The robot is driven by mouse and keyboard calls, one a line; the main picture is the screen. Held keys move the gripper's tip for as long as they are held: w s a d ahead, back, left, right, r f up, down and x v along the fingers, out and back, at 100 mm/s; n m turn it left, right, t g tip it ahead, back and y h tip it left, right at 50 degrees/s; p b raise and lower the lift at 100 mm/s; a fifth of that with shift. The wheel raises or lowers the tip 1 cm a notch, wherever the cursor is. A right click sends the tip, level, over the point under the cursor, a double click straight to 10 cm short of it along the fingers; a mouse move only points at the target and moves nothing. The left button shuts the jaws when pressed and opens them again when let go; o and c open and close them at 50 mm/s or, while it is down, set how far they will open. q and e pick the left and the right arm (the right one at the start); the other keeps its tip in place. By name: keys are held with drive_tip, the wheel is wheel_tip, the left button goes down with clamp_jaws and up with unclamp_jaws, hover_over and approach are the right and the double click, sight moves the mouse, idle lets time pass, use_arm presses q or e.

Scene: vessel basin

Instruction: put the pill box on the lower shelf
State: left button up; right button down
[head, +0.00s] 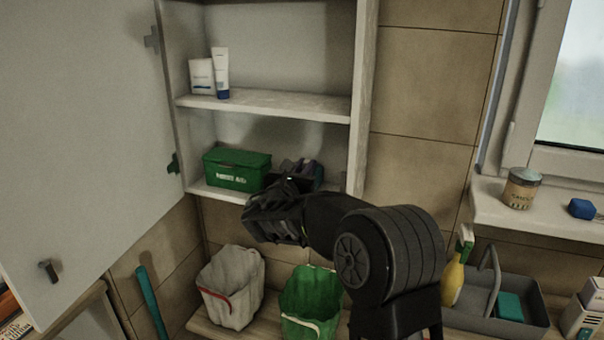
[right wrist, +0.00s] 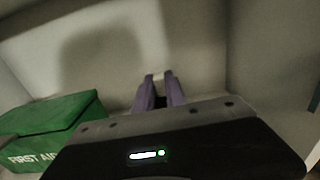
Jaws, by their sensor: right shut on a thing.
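The lower shelf (head: 228,194) is the bottom board of the open wall cabinet. The pill box is mostly hidden behind the gripper, just right of the green first aid box. My left gripper is not in view.
The green first aid box (head: 237,168) stands left on the lower shelf, close beside my gripper. A white tube (head: 221,74) and small carton (head: 201,76) stand on the upper shelf (head: 270,104). The cabinet door (head: 75,120) is open at left. Bins stand below.

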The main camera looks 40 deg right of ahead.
drive_tip(key=shift+w, duration=0.2)
drive_tip(key=shift+s+d, duration=0.1)
drive_tip(key=shift+s, duration=0.1)
drive_tip(key=shift+f, duration=0.1)
drive_tip(key=c, duration=1.4)
unclamp_jaws()
drive_tip(key=shift+r, duration=0.25)
drive_tip(key=b+v, duration=0.2)
drive_tip(key=v, duration=1)
drive_tip(key=shift+f, duration=0.1)
drive_tip(key=shift+w, duration=0.1)
